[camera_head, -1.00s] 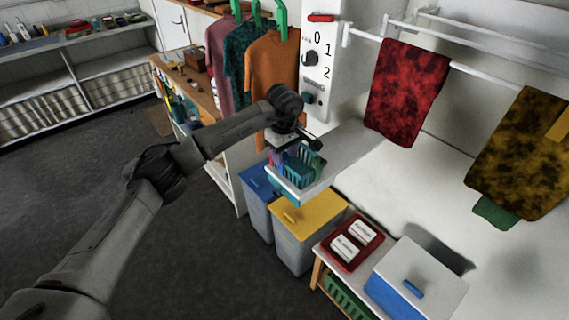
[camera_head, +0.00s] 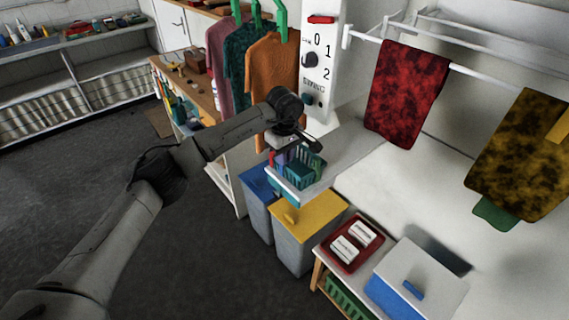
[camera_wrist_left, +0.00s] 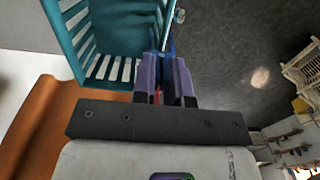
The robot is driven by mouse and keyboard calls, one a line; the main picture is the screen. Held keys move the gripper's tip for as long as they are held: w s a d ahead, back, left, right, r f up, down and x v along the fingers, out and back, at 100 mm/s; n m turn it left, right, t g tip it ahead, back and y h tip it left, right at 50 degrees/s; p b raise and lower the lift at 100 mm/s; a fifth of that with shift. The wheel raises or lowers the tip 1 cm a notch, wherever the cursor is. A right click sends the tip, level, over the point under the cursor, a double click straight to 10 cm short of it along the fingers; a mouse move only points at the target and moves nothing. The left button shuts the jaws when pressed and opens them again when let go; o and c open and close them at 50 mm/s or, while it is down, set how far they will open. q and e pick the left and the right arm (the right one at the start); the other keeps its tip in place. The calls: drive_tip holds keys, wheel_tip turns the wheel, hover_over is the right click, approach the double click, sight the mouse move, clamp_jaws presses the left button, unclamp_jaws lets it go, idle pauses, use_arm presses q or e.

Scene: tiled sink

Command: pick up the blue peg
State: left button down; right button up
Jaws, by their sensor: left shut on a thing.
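My left gripper (camera_head: 281,157) is at the left side of the teal basket (camera_head: 301,175), by the edge of the white shelf. In the left wrist view its two purple fingers (camera_wrist_left: 166,68) are close together and shut on the blue peg (camera_wrist_left: 170,42). Only part of the peg shows beyond the fingers, and a bit of red shows between them. The teal slatted basket (camera_wrist_left: 92,45) is close beside the fingers there. I cannot tell whether the peg touches it. My right gripper is not in view.
The basket stands on a small white shelf (camera_head: 322,182). Below are bins with a blue lid (camera_head: 257,182) and a yellow lid (camera_head: 318,212). An orange shirt (camera_head: 272,80) hangs close behind the wrist. A red tray (camera_head: 372,254) sits at lower right.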

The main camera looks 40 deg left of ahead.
use_arm(q)
wheel_tip(320, 180, up, 9)
drive_tip(key=shift+f+b, duration=0.1)
drive_tip(key=shift+b, duration=1.1)
drive_tip(key=shift+r, duration=0.6)
